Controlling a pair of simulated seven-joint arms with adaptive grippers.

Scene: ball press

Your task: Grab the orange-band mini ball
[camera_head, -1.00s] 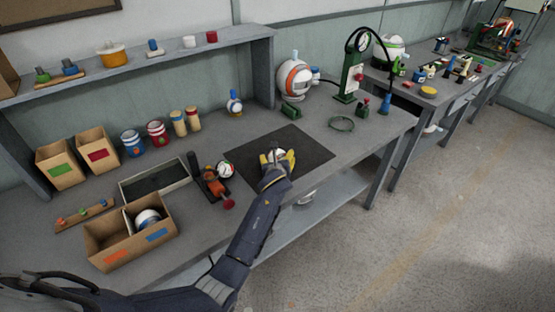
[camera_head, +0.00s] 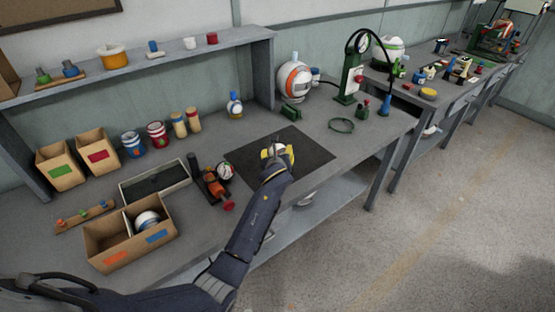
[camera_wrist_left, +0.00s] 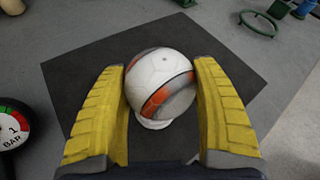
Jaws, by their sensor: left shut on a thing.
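The orange-band mini ball (camera_wrist_left: 160,80) is white with an orange and grey band. It sits between the yellow fingers of my left gripper (camera_wrist_left: 160,100), which is shut on it, over the dark mat (camera_head: 308,155). In the head view the ball (camera_head: 278,149) is small and partly hidden by the left gripper (camera_head: 278,151). A white ring-like piece (camera_wrist_left: 153,124) shows just below the ball in the wrist view. Whether the ball touches it or is lifted cannot be told. My right gripper is not in view.
A pump with a gauge (camera_head: 214,180) lies left of the mat. A large orange-band ball (camera_head: 293,80) stands behind it. A divided cardboard box (camera_head: 117,252) holds a white-and-blue ball (camera_head: 147,220) at front left. A green ring (camera_head: 341,125) lies right of the mat.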

